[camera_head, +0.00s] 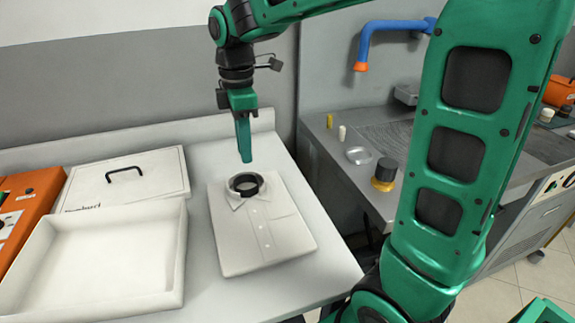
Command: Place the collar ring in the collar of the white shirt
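The folded white shirt (262,234) lies flat on the pale counter, its collar (236,199) toward the back. The black collar ring (247,189) sits at the collar opening, with the white collar around it. I cannot tell how deep or level it sits. My gripper (245,158) points down just above and behind the collar and looks apart from the ring. Its fingers line up in this view, so the gap between them is hidden. Nothing shows hanging from the fingertips.
An open white box (178,262) stands left of the shirt, with its black-handled lid (163,177) behind it. An orange device (30,205) is at the far left. A metal sink unit (340,170) with a blue tap (372,40) stands right. Bare counter lies around the shirt.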

